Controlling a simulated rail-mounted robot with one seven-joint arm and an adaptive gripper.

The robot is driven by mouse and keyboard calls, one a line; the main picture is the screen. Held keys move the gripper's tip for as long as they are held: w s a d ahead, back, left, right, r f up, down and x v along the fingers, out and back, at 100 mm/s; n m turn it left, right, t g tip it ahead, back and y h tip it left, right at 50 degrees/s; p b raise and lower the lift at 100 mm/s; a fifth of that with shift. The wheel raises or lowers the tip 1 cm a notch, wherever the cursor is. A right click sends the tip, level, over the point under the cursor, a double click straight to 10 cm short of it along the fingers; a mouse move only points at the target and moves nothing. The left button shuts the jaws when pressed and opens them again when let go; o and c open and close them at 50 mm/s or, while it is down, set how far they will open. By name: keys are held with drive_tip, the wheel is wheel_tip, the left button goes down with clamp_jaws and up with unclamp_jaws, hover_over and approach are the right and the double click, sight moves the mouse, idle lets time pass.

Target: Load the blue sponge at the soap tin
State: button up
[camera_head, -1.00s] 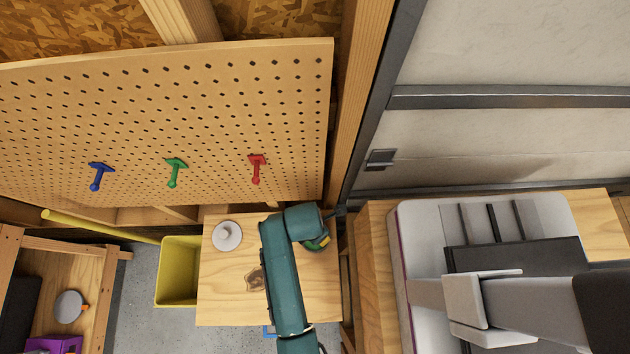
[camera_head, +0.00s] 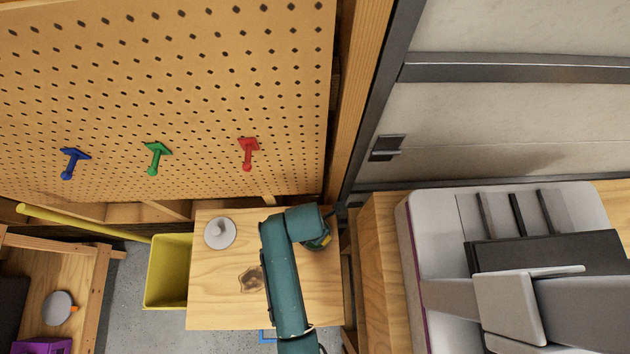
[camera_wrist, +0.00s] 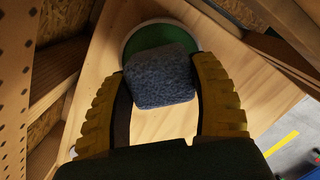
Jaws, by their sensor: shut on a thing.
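My gripper (camera_wrist: 162,76) has its yellow ribbed fingers shut on the blue sponge (camera_wrist: 160,80), a grey-blue rough block, in the wrist view. Just beyond the sponge is a round green-floored dish with a pale rim (camera_wrist: 146,32), which looks like the soap tin. The sponge covers its near part, and I cannot tell whether the two touch. In the head view my arm hides the sponge and most of the gripper; a bit of yellow finger shows over the right back of the wooden tabletop (camera_head: 212,290).
A pale round lid-like piece with a knob (camera_head: 220,232) lies on the tabletop's left back. A yellow bin (camera_head: 168,272) stands left of it. A pegboard (camera_head: 200,80) with blue, green and red hooks rises behind. A grey printer-like machine (camera_head: 432,240) stands right.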

drive_tip(key=shift+f, duration=0.45)
idle(0.8)
drive_tip(key=shift+s+f, duration=0.1)
drive_tip(key=shift+f, duration=0.05)
idle(1.6)
wheel_tip(320, 180, up, 7)
drive_tip(key=p, duration=0.8)
drive_tip(key=shift+r, duration=0.2)
drive_tip(key=shift+f, duration=0.1)
idle(0.4)
